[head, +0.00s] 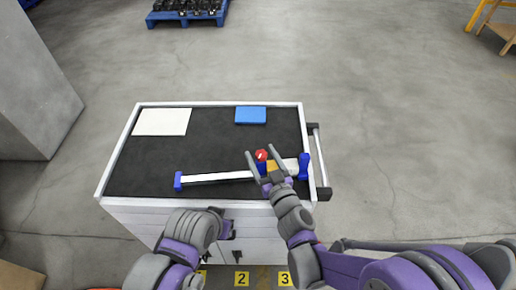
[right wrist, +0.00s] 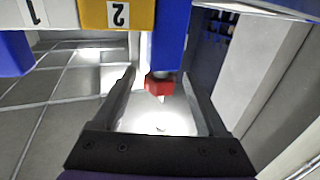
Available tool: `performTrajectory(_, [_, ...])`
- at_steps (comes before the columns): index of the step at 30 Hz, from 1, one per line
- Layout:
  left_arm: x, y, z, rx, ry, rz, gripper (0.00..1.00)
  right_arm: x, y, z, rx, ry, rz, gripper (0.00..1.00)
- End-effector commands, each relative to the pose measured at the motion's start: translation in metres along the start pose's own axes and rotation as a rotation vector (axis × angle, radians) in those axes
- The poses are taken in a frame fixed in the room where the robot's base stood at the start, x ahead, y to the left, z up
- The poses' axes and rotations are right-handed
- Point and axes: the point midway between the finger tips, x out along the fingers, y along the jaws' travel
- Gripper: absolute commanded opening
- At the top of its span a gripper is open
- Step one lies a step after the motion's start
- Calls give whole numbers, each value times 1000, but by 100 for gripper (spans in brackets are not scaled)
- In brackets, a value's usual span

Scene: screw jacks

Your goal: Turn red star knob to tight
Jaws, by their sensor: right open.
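The red star knob (head: 261,155) sits on a blue block (head: 261,168) of a white bar device (head: 217,177) with blue ends, lying across the cart top. My right gripper (head: 260,151) is open, with a finger on each side of the knob. In the right wrist view the knob (right wrist: 158,86) shows below the blue block (right wrist: 170,38), between the open fingers (right wrist: 159,73). I cannot tell whether either finger touches it. My left gripper (head: 229,226) is low at the cart's front edge, its jaws too unclear to judge.
The cart's dark top (head: 190,150) also holds a white sheet (head: 162,122) at back left and a blue box (head: 250,115) at the back. A handle (head: 320,160) runs along the cart's right side.

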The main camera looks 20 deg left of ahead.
Motion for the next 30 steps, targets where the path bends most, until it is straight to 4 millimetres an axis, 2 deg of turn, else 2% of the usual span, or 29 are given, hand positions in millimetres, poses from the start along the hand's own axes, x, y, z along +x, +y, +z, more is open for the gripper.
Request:
performTrajectory(1, [2, 0, 2, 0, -2, 0, 0, -13, 0, 1, -1, -1, 1, 76])
performTrajectory(6, [5, 0, 5, 0, -4, 0, 0, -46, 0, 1, -1, 0, 1, 76])
performTrajectory(12, [7, 0, 7, 0, -5, 0, 0, -69, 0, 1, -1, 0, 0, 76])
performTrajectory(30, [7, 0, 7, 0, -5, 0, 0, -73, 0, 0, 0, 0, 0, 76])
